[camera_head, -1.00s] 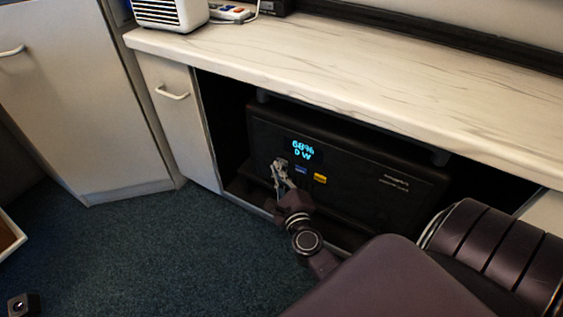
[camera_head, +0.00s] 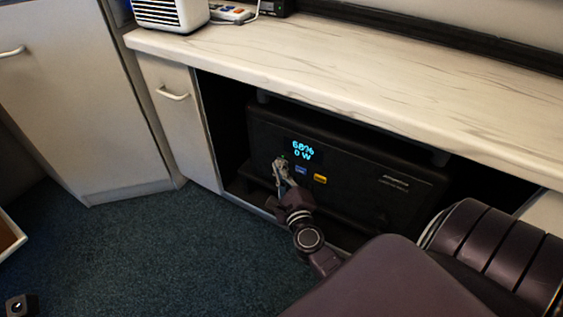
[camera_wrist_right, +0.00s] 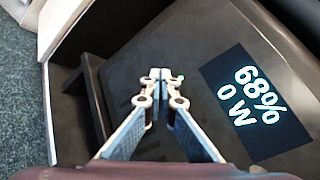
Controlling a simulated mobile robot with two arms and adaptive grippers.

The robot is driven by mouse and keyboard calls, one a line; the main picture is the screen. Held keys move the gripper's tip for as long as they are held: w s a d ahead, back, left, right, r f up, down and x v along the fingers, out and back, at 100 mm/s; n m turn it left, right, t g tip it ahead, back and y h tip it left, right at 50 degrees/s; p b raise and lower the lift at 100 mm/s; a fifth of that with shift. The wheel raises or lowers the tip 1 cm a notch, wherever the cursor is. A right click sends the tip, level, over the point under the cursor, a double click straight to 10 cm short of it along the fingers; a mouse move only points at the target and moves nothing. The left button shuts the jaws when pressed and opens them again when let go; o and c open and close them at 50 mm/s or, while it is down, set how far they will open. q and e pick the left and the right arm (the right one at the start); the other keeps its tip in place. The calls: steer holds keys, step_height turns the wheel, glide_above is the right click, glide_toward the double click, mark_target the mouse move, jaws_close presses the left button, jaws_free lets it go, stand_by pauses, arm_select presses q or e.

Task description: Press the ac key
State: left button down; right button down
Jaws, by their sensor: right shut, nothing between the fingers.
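The black power unit (camera_head: 345,184) stands in the open cabinet bay, its display (camera_head: 302,149) reading 68% and 0 W. The display also shows in the right wrist view (camera_wrist_right: 256,102). Below it are a blue key (camera_head: 301,169) and a yellow key (camera_head: 320,179); their lettering is too small to read. My right gripper (camera_head: 280,163) is shut and empty, its fingertips at the unit's front, left of the blue key. In the right wrist view the closed fingertips (camera_wrist_right: 160,75) cover the spot they point at, with a tiny green light beside them. Whether they touch is unclear.
A marbled countertop (camera_head: 350,62) overhangs the bay. A cabinet wall with a handle (camera_head: 173,95) bounds the bay on the left. A white slatted box (camera_head: 170,13) stands on the counter. The blue carpet (camera_head: 180,250) in front is clear.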

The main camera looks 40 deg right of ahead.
steer(key=shift+a, duration=0.1)
steer(key=shift+s+a, duration=0.35)
steer(key=shift+a, duration=0.35)
steer(key=shift+s+a, duration=0.3)
steer(key=shift+a, duration=0.45)
steer(key=shift+s+a, duration=0.35)
steer(key=shift+a, duration=0.45)
steer(key=shift+s+a, duration=0.3)
steer(key=shift+a, duration=0.45)
